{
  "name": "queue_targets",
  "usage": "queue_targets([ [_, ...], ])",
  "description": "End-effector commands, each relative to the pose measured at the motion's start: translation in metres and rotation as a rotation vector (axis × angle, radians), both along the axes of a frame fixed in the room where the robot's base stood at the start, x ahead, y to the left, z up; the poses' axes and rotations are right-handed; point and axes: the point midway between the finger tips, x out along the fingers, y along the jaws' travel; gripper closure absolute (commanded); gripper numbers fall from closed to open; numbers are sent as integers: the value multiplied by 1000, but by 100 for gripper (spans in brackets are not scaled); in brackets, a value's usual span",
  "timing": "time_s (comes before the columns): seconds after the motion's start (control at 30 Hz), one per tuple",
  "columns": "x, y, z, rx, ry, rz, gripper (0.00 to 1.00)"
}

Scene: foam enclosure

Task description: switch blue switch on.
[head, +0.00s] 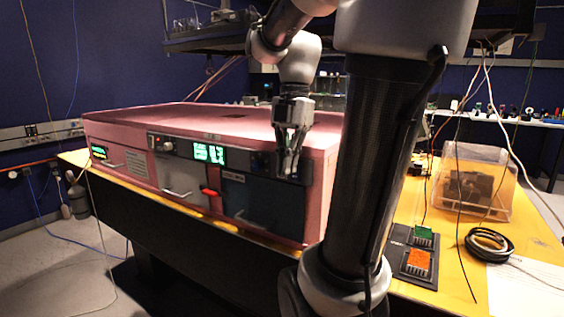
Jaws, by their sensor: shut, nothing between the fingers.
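The pink foam enclosure (215,114) stands on the table. A dark control strip (240,158) runs along the upper front of it, with lit green displays (209,153) and small knobs at its left. My gripper (290,172) points down in front of the right end of this strip, its fingers together and empty. I cannot make out a blue switch for certain; that end of the strip is dark and partly covered by my fingers. Whether my fingertips touch the strip, I cannot tell.
Below the strip are a grey door with a handle (178,190), a red latch (210,192) and a dark panel (262,208). To the right lie a pad with green and orange blocks (419,260), a coiled black cable (488,244) and a clear box (472,182).

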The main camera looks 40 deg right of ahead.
Motion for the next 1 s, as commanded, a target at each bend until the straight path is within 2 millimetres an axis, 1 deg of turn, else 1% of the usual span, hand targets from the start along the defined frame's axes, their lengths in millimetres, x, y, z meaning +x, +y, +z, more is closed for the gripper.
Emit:
queue_targets([
  [0.1,1,-4,1,0,0,-1,100],
  [0.4,1,-4,1,4,1,-1,100],
  [0.57,3,-11,3,79,29,-5,100],
  [0.83,3,-9,4,71,25,-1,100],
  [1.0,3,-9,9,70,24,0,100],
])
